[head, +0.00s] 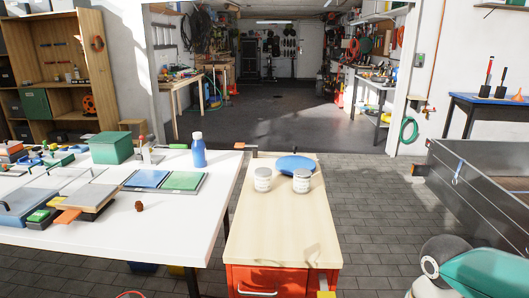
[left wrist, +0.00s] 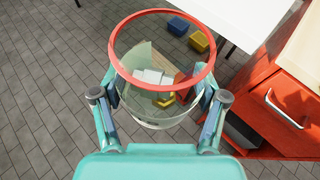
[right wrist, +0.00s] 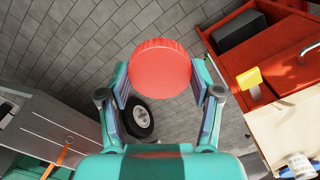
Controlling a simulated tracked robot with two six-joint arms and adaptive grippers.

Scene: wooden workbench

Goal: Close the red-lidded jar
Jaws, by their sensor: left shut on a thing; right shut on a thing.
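In the left wrist view a clear jar (left wrist: 145,118) with a red rim (left wrist: 112,47) stands between the fingers of my left gripper (left wrist: 160,100), which is shut on it. Its mouth is open, and white and yellow pieces show inside or through the glass. In the right wrist view my right gripper (right wrist: 160,85) is shut on a round red lid (right wrist: 160,66), held clear of the jar. In the head view a small piece of red rim (head: 130,294) shows at the bottom edge. Both grippers' fingers are out of the head view.
A white table (head: 100,240) with trays and a blue bottle (head: 198,150) stands left. Paved floor lies between.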

